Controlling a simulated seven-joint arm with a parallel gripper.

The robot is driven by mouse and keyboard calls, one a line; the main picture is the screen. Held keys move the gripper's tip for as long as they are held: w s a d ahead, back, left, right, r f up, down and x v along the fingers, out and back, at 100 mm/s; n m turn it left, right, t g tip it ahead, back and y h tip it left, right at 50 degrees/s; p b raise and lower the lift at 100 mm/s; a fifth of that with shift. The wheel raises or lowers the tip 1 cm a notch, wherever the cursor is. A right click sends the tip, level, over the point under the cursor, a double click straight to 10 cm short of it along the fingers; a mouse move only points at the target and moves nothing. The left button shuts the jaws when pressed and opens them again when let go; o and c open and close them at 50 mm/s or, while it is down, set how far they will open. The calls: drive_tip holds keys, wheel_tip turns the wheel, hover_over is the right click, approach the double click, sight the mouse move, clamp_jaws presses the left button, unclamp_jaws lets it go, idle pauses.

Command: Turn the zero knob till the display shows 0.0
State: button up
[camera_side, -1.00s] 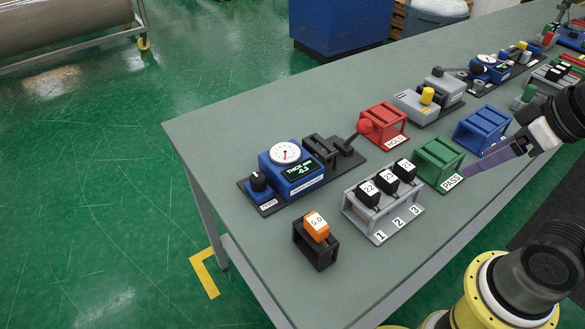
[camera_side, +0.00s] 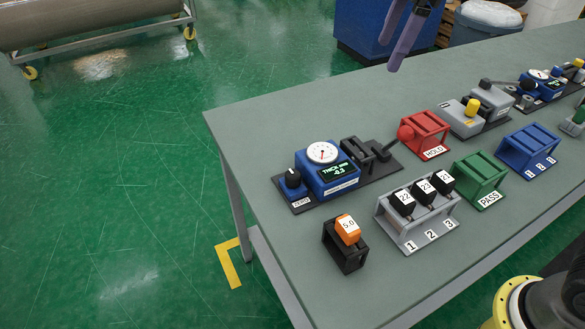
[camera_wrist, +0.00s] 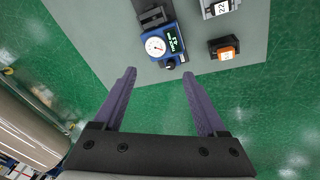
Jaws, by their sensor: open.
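The blue thickness gauge (camera_side: 326,175) sits on a black base at the near-left part of the table, with a round white dial on top. Its display (camera_side: 339,170) reads THICK MM -0.3. The black zero knob (camera_side: 293,179), with a white mark, stands on a small blue block labelled ZERO at the gauge's left. In the wrist view the gauge (camera_wrist: 158,44) and the knob (camera_wrist: 170,65) lie beyond the fingertips. My gripper (camera_wrist: 158,72) is open and empty, with purple fingers apart. In the side view my gripper (camera_side: 405,45) is high at the top, away from the knob.
An orange block marked 5.0 (camera_side: 347,228) sits in a black holder near the front. A grey rack (camera_side: 418,229) holds black blocks. Red (camera_side: 425,131), green (camera_side: 480,178) and blue (camera_side: 528,148) trays stand to the right. Bare table (camera_side: 255,125) lies behind the gauge.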

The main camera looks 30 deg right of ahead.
drive_tip(key=w+a+f+n+g, duration=0.2)
drive_tip(key=w+a+f, duration=0.5)
drive_tip(key=a, duration=0.2)
drive_tip(key=n, duration=0.1)
hover_over(292, 174)
wheel_tip(292, 174, down, 8)
drive_tip(key=shift+g+h, duration=0.4)
wheel_tip(292, 174, down, 14)
drive_tip(key=shift+r, duration=0.15)
clamp_jaws()
